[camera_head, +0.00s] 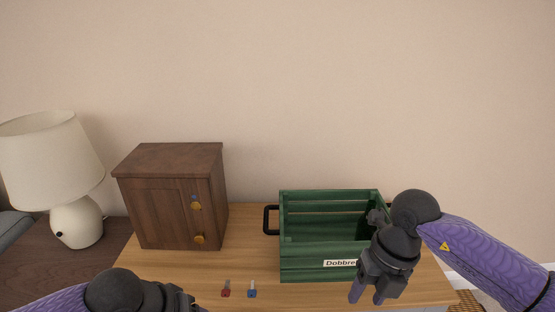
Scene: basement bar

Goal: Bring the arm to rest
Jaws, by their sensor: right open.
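My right gripper (365,294) is open, with its fingers pointing down just in front of the right part of a green slatted crate (305,262). Its purple arm (482,252) comes in from the right, and nothing shows between the fingers. My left arm (118,292) comes in at the lower left. The end of my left gripper (185,303) is at the bottom edge of the picture, partly cut off, and its fingers cannot be made out.
A brown wooden cabinet (160,205) with yellow round parts stands left of the crate. A red key (226,291) and a blue key (252,291) lie on the wooden table (245,262) in front. A white lamp (75,222) stands at the far left.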

